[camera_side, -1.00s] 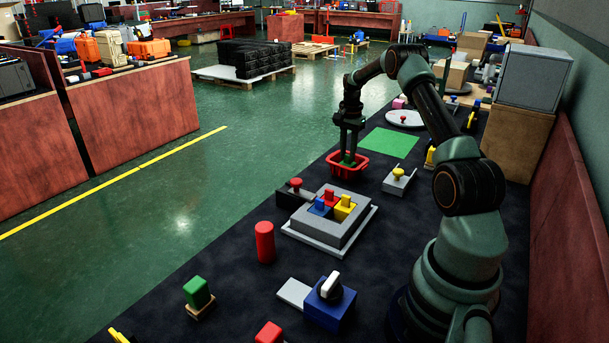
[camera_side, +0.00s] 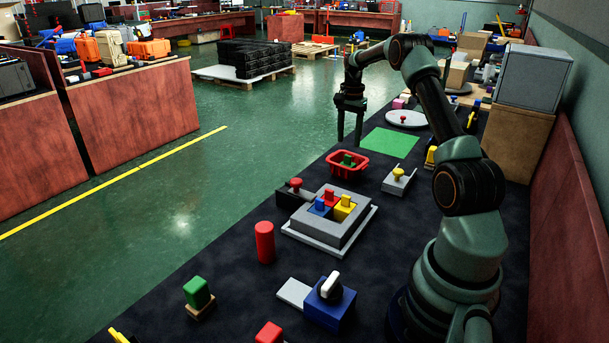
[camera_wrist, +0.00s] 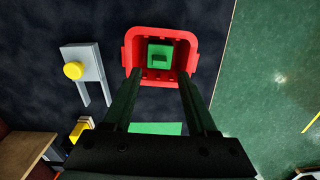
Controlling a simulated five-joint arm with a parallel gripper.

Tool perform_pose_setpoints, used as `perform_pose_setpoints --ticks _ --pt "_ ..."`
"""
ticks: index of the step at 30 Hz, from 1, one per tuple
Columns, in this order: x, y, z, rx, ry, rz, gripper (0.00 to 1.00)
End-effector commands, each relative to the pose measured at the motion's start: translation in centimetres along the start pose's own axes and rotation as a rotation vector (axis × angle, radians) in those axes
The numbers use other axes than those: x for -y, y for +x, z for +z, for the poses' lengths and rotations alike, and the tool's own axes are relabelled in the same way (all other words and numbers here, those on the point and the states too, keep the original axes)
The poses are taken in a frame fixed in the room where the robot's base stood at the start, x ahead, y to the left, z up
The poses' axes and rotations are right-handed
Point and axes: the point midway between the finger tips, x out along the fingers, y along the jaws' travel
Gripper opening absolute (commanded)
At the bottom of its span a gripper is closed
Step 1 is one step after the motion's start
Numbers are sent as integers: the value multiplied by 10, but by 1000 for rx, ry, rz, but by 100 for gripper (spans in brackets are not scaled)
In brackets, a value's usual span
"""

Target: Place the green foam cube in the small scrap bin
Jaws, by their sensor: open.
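The small red scrap bin (camera_side: 361,165) stands on the dark table in the side view. A green cube (camera_side: 348,159) lies inside it. In the wrist view the bin (camera_wrist: 131,44) is at the top centre with the green cube (camera_wrist: 159,52) on its floor, clear of the bin walls on most sides. My gripper (camera_side: 349,143) is open and empty, raised above and behind the bin in the side view. In the wrist view my gripper's fingers (camera_wrist: 160,84) are spread apart with nothing between them.
A flat green square (camera_side: 391,143) lies right of the bin. A grey fixture with a yellow knob (camera_side: 398,178) and a grey block tray with coloured pieces (camera_side: 330,223) are nearby. Another green block (camera_side: 196,292) stands on a brown base at the front left.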

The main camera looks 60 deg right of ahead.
Motion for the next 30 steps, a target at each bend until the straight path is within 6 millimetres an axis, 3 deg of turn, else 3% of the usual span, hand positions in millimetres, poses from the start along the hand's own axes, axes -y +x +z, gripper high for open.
perform_pose_setpoints --ticks 6,13,17,20,24,30 --pt "0 -43 0 -2 0 -2 58" --pt "1 -65 0 -1 -2 -1 58" --pt "6 -80 15 -11 -55 -13 58" --pt "15 -100 44 -32 -157 -37 58" --pt "22 -132 103 -72 -364 -83 58" --pt "10 -166 189 -134 -665 -153 58"
